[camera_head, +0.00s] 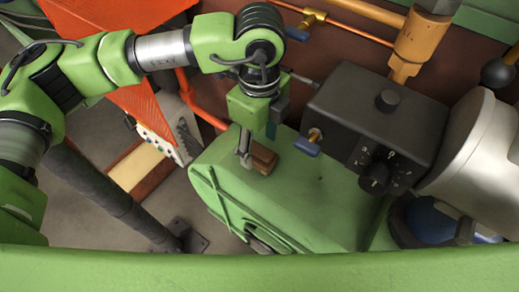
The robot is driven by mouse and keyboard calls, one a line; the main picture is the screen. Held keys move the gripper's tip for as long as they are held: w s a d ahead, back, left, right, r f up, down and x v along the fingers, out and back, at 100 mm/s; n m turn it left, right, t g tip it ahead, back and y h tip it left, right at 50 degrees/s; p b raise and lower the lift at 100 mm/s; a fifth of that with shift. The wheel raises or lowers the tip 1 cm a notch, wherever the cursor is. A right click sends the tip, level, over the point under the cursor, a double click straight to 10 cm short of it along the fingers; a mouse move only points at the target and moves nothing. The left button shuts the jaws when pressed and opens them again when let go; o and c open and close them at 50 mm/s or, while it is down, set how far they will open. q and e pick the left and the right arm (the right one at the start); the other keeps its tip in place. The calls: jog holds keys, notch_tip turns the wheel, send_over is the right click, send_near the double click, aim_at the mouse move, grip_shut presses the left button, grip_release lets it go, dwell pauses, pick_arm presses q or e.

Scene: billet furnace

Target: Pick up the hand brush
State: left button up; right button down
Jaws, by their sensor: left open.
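A small brown wooden block, which looks like the hand brush (264,160), lies on the top of a green machine housing (310,195). My left arm reaches in from the left and points down at it. My left gripper (257,146) is open, with its fingers at the brush, one on its left side and one behind it to the right. The gripper hides part of the brush; I cannot tell whether the fingers touch it. My right gripper is not in view.
A white cylinder (480,150) stands at the far right. An orange panel (150,110) is at the left. The housing top in front is clear.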

aim_at(260, 148)
pick_arm(q)
notch_tip(260, 148, down, 3)
jog(key=shift+w+a+r+p, duration=0.1)
jog(key=shift+p, duration=0.65)
jog(key=shift+f, duration=0.35)
jog(key=c, duration=1.3)
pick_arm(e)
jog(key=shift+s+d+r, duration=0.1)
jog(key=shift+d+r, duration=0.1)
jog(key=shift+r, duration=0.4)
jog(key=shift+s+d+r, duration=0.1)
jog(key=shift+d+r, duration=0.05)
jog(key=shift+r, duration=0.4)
pick_arm(q)
jog(key=shift+r, duration=0.1)
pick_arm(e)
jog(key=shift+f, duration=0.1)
